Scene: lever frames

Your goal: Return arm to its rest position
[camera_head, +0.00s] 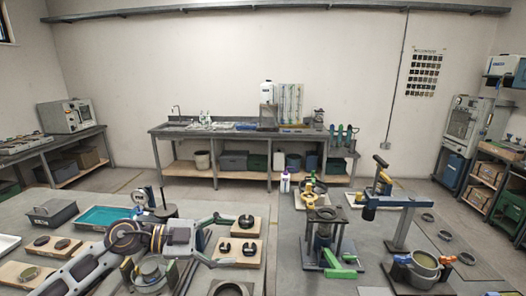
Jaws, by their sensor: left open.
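My left arm comes in from the lower left. Its gripper (222,241) is open, with green-marked fingers spread apart above the bench, close to the wooden boards with dark round parts (247,223). A lever frame with a grey post and a blue and yellow arm (400,201) stands on the right bench, well apart from my gripper. A dark press-like frame (322,214) with green parts at its base stands between them. My right gripper does not show.
A grey tray (53,213) and a teal tray (103,216) lie on the left. A pot with orange and blue handles (424,261) stands at the right front. Some free bench surface shows at right.

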